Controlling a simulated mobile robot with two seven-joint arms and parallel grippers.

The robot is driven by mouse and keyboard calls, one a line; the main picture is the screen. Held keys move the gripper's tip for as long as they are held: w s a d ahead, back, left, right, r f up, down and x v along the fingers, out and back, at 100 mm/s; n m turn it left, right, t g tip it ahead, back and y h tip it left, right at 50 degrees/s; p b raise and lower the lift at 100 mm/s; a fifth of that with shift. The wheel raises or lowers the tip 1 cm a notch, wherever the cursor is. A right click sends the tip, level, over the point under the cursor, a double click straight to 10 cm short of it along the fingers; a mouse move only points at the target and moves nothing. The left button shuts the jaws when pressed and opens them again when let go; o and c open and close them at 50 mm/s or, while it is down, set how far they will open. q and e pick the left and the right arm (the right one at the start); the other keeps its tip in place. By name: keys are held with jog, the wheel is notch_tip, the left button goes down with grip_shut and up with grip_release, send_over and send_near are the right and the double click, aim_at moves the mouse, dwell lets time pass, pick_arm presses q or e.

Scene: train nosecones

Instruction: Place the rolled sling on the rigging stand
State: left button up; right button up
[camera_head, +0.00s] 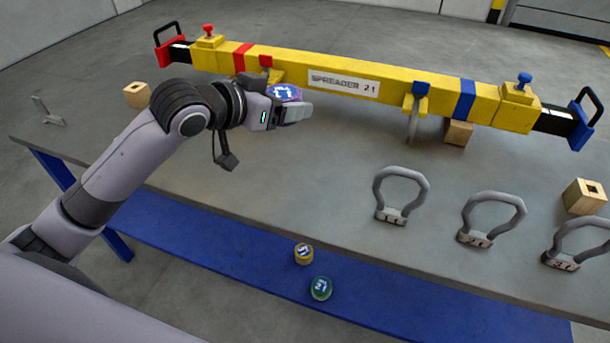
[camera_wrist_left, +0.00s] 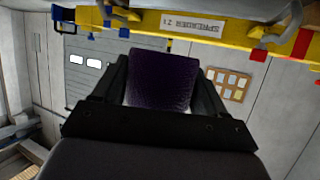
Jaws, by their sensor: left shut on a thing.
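My left gripper (camera_head: 291,106) is shut on a purple rolled sling (camera_head: 284,91) with a white-marked blue end face. It holds the sling in front of the yellow spreader beam, over the grey tabletop. In the left wrist view the purple sling (camera_wrist_left: 163,80) fills the space between the two dark fingers. Two other rolls, one yellow (camera_head: 303,253) and one green (camera_head: 320,288), stand on a lower blue surface (camera_head: 220,235) at the table's near side. I cannot tell which surface is the rigging stand. My right gripper is not in view.
Grey shackles (camera_head: 402,190) stand at the right. Wooden blocks (camera_head: 137,95) lie at the left and right (camera_head: 585,196). The tabletop's middle front is clear.

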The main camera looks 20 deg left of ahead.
aim_at(285, 192)
pick_arm(q)
notch_tip(285, 192, down, 19)
jog(key=shift+s+f+b, duration=0.1)
jog(key=shift+b, duration=0.85)
jog(key=shift+f, duration=0.15)
jog(key=o, duration=1.2)
jog(key=shift+r, duration=0.2)
jog(key=shift+s+a, duration=0.2)
jog(key=shift+s, duration=0.15)
jog(key=v, duration=1.1)
jog(key=shift+p, duration=0.45)
